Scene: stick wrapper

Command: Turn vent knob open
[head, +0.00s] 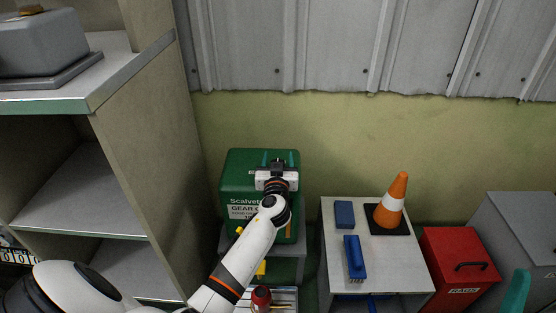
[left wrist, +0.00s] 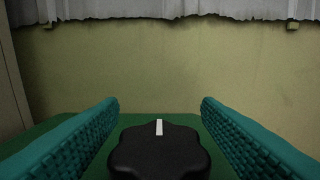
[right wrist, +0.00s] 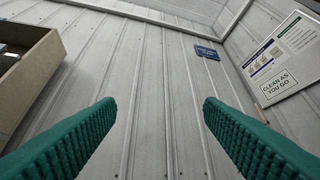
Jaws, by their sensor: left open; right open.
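The vent knob (left wrist: 160,155) is black and lobed, with a white mark at its far edge, in the left wrist view. It sits on a green machine (head: 236,181) labelled "Scalvet... GEAR", which stands against the wall in the head view. My left gripper (head: 278,161) is open above the top of this machine. In the left wrist view its teal fingers (left wrist: 160,122) stand on either side of the knob, with gaps showing. The head view hides the knob behind my gripper. My right gripper (right wrist: 160,110) is open and empty, facing a grey panelled wall.
A tall shelf (head: 150,150) stands close on the left. To the right, a small table (head: 390,270) holds an orange cone (head: 393,200), a blue block (head: 344,214) and a blue brush (head: 354,258). A red bin (head: 458,270) stands beyond it.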

